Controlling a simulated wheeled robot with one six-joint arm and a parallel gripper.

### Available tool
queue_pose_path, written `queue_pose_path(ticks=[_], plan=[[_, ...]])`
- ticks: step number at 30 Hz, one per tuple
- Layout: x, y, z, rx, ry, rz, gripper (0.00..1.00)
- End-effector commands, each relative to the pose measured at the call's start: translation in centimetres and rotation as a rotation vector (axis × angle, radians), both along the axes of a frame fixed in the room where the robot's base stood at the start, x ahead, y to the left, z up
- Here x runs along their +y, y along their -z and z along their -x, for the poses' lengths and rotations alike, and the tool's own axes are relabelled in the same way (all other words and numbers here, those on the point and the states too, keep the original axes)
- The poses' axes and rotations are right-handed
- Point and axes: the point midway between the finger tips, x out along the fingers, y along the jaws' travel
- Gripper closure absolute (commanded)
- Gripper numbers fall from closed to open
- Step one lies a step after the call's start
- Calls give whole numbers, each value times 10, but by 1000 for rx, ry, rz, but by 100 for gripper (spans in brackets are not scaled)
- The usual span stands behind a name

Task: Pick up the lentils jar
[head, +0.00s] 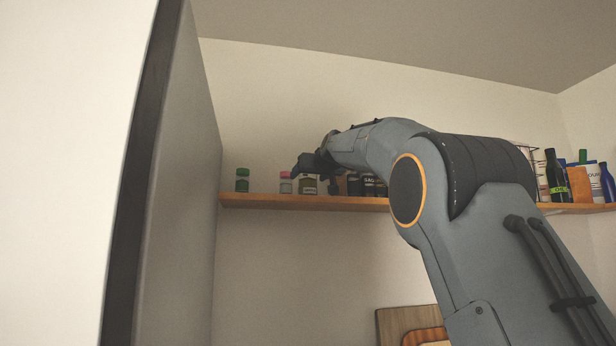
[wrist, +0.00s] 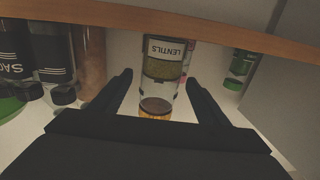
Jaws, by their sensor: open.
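The lentils jar (wrist: 163,66) is a clear jar with a white "LENTILS" label and an amber-coloured end. It looks upside down in the wrist view, where the shelf edge runs along the top. My gripper (wrist: 158,80) is open, with a finger on each side of the jar and a visible gap on both sides. In the head view my gripper (head: 313,164) is at the shelf, by the top of a labelled jar (head: 307,186) that appears to be the lentils jar. The gripper hides that jar's top.
The wooden shelf (head: 290,202) holds a green-lidded jar (head: 242,180) and a pink-lidded jar (head: 285,182) to the left. Dark-lidded jars labelled "SAGO" (head: 368,186) stand close on the right. A tall grey panel (head: 185,190) bounds the shelf's left end.

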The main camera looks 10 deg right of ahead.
Motion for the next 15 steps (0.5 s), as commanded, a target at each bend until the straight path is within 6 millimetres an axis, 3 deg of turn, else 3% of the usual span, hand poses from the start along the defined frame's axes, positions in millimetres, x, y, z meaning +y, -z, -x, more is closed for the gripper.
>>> queue_pose_path(ticks=[7,15], plan=[[0,0,-1,0,0,0,33],[0,0,-1,0,0,0,78]])
